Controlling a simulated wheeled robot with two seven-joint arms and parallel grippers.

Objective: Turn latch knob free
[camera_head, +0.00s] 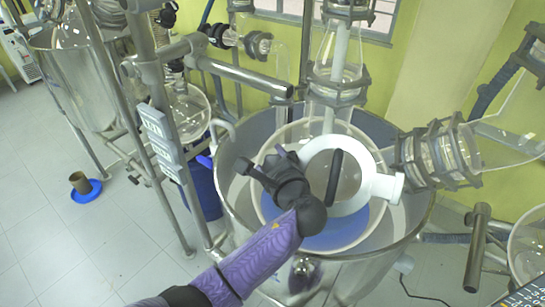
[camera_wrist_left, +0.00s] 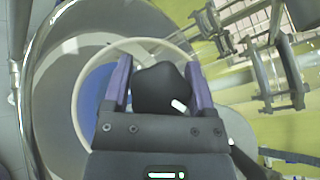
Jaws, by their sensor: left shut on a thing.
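A dark faceted knob (camera_wrist_left: 160,84) sits between the two purple fingers of my left gripper in the left wrist view. The gripper is shut on it, with one finger on each side. In the head view my left gripper (camera_head: 279,174) is over the left part of the glass vessel's top, at the end of my purple arm. There the gripper hides most of the knob. A white ring-shaped lid (camera_head: 385,187) with a black bar handle (camera_head: 334,178) lies just right of the gripper. My right gripper does not show.
The reactor's wide metal bath (camera_head: 240,215) surrounds the vessel. Glass necks with dark clamps (camera_head: 437,154) stand close on the right and behind. A metal frame post (camera_head: 160,120) rises on the left. Open tiled floor lies farther left, with a blue dish (camera_head: 86,192) on it.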

